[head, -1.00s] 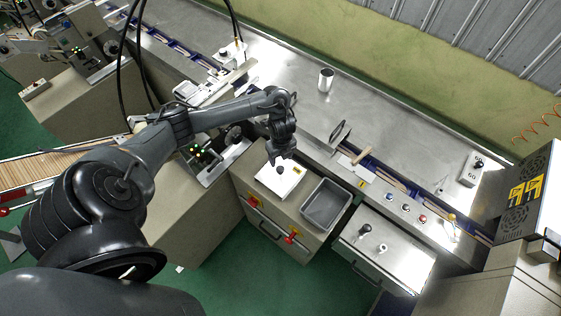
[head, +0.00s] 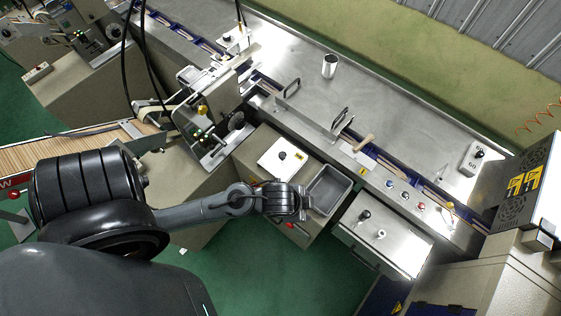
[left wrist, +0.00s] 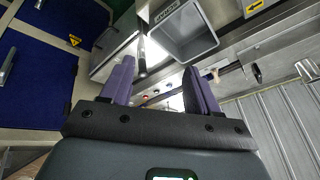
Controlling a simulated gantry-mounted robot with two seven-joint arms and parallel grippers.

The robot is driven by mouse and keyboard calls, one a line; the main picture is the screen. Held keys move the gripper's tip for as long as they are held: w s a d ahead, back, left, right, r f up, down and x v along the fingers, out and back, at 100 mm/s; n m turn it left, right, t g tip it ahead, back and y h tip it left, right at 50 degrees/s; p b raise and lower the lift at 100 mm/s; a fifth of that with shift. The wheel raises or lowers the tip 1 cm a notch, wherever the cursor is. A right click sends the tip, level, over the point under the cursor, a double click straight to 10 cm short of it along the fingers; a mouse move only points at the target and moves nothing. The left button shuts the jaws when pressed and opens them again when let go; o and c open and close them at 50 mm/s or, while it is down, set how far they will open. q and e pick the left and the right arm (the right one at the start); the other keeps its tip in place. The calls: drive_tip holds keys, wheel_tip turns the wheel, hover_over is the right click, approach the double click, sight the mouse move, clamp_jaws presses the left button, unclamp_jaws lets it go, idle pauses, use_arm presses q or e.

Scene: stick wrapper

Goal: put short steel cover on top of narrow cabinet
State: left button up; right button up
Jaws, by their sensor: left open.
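Steel panels with black loop handles stand along the conveyor's near edge; one handled panel (head: 283,98) is left and another handle (head: 342,119) right of it. I cannot tell for certain which is the short steel cover. A beige cabinet (head: 248,163), probably the narrow one, carries a white plate with a black knob (head: 282,156) and a grey bin (head: 330,188). My left gripper (head: 305,203) hangs over that cabinet's front, partly hiding the bin. In the left wrist view its purple fingers (left wrist: 160,82) are apart and empty. My right gripper is out of view.
A steel-topped cabinet (head: 400,246) with two knobs stands right of the bin. A wooden handle (head: 364,143), a steel cup (head: 329,66) and a switch box (head: 473,158) are on the conveyor side. Green floor (head: 250,275) is open in front.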

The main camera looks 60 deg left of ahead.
use_arm(q)
drive_tip(key=s+a+r+n+g, duration=0.1)
drive_tip(key=s+a+r+n, duration=0.1)
drive_tip(key=s+n, duration=0.2)
drive_tip(key=shift+s+a+r+g, duration=0.2)
drive_tip(key=shift+s+a+g, duration=0.1)
drive_tip(key=shift+s, duration=0.85)
